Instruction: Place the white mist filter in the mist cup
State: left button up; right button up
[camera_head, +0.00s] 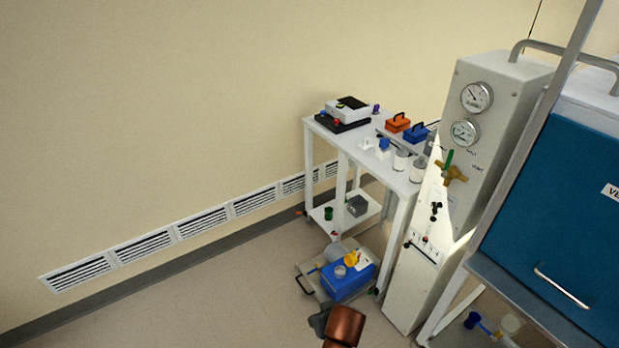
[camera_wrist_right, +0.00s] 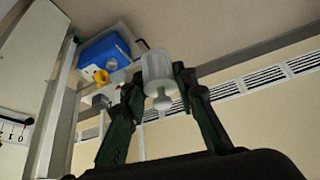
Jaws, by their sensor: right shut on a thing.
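The white mist filter (camera_wrist_right: 156,68), a white cylinder with a narrower knobbed end, is between the fingers of my right gripper (camera_wrist_right: 157,84) in the wrist view. The gripper is shut on it. A small pale clear cup (camera_head: 340,271), which looks like the mist cup, sits on top of a blue box (camera_head: 346,283) with a yellow part (camera_head: 352,258). The blue box also shows in the wrist view (camera_wrist_right: 104,50), apart from the filter. In the head view a dark and copper-coloured part of my arm is at the bottom edge; the filter cannot be made out there. My left gripper is not in view.
The blue box stands on a low grey tray (camera_head: 307,272) on the floor. A white cart (camera_head: 344,149) with instruments and jars stands behind it. A grey gauge cabinet (camera_head: 489,150) and a blue-fronted unit (camera_head: 560,220) stand right. The floor at left is clear.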

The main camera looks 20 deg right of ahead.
aim_at(339, 273)
jog(key=u, duration=0.45)
jog(key=i, duration=1.65)
jog(key=z, duration=0.45)
jog(key=i, duration=1.4)
jog(key=z, duration=0.95)
